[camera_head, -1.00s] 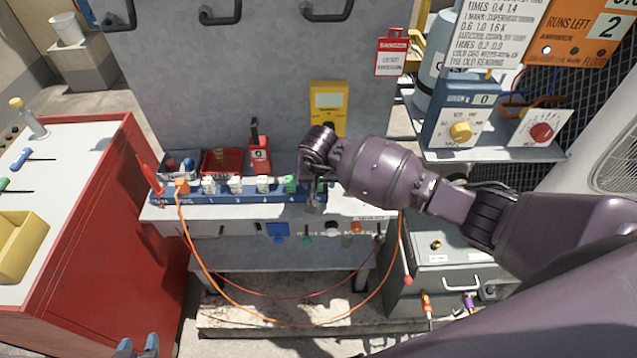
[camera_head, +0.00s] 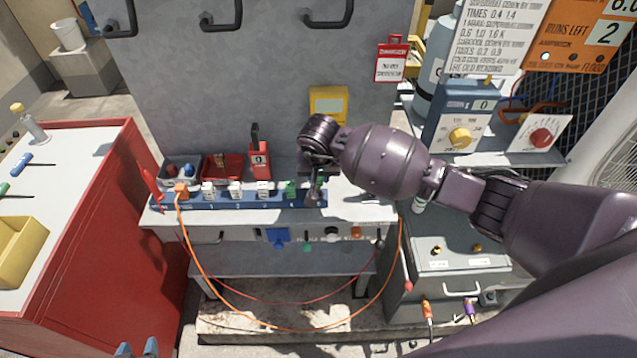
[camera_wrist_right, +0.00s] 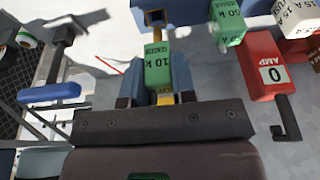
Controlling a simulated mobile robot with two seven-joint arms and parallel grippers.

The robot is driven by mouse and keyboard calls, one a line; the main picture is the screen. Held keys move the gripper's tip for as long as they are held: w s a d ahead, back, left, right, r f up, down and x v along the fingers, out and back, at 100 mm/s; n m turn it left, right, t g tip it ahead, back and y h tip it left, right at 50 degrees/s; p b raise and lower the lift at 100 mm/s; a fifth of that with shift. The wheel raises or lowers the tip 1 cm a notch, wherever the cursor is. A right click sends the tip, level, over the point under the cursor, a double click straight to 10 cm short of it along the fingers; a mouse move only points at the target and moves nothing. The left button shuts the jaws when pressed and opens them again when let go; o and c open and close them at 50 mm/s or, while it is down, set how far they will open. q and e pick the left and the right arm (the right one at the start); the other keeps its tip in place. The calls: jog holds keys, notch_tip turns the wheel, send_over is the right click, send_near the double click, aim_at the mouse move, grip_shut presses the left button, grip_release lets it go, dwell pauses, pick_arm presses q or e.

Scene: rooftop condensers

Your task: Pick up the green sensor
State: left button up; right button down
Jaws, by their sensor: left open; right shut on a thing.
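A green sensor marked 10 k (camera_wrist_right: 158,68) sits between the fingers of my right gripper (camera_wrist_right: 157,88) in the right wrist view, and the gripper is shut on it. In the head view my right gripper (camera_head: 316,186) is at the right end of the blue rack (camera_head: 255,200), and my wrist partly hides it. I cannot tell whether the held sensor still touches the rack. A second green sensor, marked 50 k (camera_wrist_right: 226,25), is beside it; it stands in the rack in the head view (camera_head: 291,189). My left gripper (camera_head: 137,349) is open and empty at the bottom edge.
White plugs (camera_head: 236,190) and an orange plug (camera_head: 181,190) stand in the rack. A red AMP block (camera_head: 260,160) is behind it. A yellow meter (camera_head: 328,102) is behind my right wrist. A red cabinet (camera_head: 100,230) is left, a grey box (camera_head: 455,255) right.

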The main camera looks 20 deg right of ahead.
notch_tip(320, 180, up, 16)
jog(key=shift+b, duration=0.35)
jog(key=shift+f, duration=0.1)
jog(key=c, duration=1.5)
grip_release()
grip_shut()
